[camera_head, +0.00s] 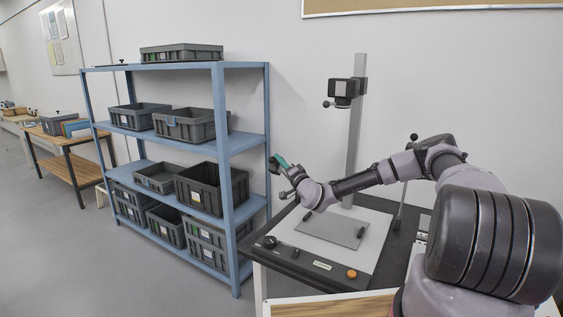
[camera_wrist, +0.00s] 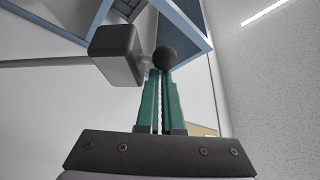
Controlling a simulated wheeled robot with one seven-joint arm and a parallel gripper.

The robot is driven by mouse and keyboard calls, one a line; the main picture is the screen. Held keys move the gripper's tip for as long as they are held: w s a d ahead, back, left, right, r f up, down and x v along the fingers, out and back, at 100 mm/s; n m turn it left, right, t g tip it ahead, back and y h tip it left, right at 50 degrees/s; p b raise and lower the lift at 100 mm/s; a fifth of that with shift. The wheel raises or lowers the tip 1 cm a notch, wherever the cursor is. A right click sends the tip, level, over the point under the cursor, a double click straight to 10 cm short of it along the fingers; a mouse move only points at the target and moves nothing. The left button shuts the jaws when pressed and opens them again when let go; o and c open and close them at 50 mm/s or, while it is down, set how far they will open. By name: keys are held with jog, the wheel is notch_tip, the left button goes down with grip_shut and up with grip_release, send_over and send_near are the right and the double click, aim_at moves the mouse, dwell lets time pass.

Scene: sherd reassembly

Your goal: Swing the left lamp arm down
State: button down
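The left lamp shows in the wrist view as a dark grey box-shaped head (camera_wrist: 115,52) on a thin rod (camera_wrist: 45,63) running off to the left. A black ball knob (camera_wrist: 166,59) sits beside the lamp head, right at the fingertips. My gripper (camera_wrist: 160,76) has teal fingers close together with a narrow gap between them. I cannot tell whether they grip the knob or its stem, or only touch it. In the head view my gripper (camera_head: 279,161) is raised at the left of the copy stand, and the lamp head there is mostly hidden.
The copy stand's board (camera_head: 335,228) lies below my arm, with a grey column (camera_head: 356,125) carrying a black camera (camera_head: 344,90). A second black knob (camera_head: 413,137) stands behind my arm. A blue shelf (camera_head: 220,130) with several grey crates is close on the left.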

jog(key=s+d, duration=0.6)
jog(key=d, duration=0.1)
jog(key=shift+s+f, duration=0.2)
jog(key=shift+f, duration=0.15)
